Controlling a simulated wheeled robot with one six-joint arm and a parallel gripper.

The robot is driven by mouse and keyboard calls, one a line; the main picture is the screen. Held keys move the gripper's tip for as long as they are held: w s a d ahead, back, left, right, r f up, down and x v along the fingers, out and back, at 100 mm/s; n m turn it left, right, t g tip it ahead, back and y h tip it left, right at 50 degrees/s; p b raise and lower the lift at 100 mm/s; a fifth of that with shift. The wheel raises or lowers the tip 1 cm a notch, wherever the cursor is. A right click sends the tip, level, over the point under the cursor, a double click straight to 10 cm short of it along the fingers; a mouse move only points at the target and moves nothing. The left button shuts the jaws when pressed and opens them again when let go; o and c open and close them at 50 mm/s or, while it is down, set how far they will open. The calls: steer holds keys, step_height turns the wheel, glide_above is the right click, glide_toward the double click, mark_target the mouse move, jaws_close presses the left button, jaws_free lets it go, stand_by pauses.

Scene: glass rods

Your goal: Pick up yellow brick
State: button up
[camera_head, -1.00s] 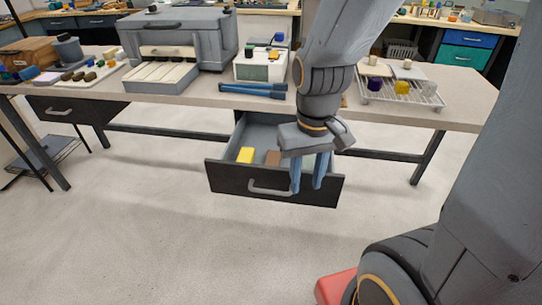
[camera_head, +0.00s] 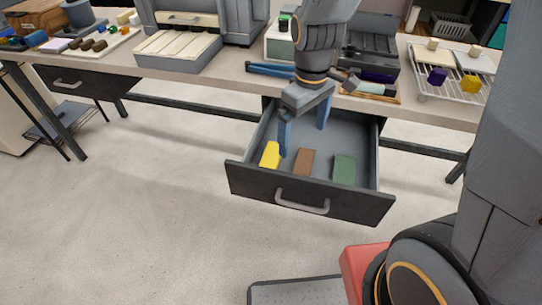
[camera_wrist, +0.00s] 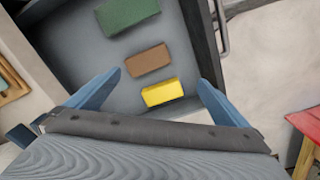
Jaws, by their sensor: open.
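The yellow brick (camera_head: 270,155) lies at the left side inside the open drawer (camera_head: 258,184). In the wrist view the yellow brick (camera_wrist: 162,92) lies between and beyond the two blue fingertips, nearer the right one. My gripper (camera_head: 303,140) is open and empty, above the drawer, a little right of the yellow brick in the head view. My gripper also shows in the wrist view (camera_wrist: 158,90). A brown brick (camera_head: 305,162) and a green brick (camera_head: 344,169) lie to the right of the yellow one, apart from each other.
The drawer's front panel with its handle (camera_head: 303,201) and its side walls surround the bricks. The table top (camera_head: 225,85) is above and behind, holding blue tools (camera_head: 270,70) and a wire rack (camera_head: 445,95). A red thing (camera_wrist: 308,122) shows at the right in the wrist view.

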mark_target(271, 154)
steer(key=w+a+f+n, duration=0.1)
steer(key=a+n, duration=0.1)
steer(key=w+a+f+n, duration=0.2)
steer(key=a, duration=0.1)
steer(key=w+a+f+n+b, duration=0.1)
steer(key=w+a+f+n, duration=0.1)
steer(key=shift+w+a, duration=0.1)
steer(key=shift+a, duration=0.1)
steer(key=shift+a+f, duration=0.1)
steer(key=shift+f, duration=0.2)
steer(key=shift+w+f+p, duration=0.15)
steer(key=shift+f+p, duration=0.1)
steer(key=shift+f, duration=1.5)
steer(key=shift+w+f+p, duration=0.15)
steer(key=shift+f+p, duration=0.05)
steer(key=shift+f, duration=1.55)
steer(key=c, duration=1.1)
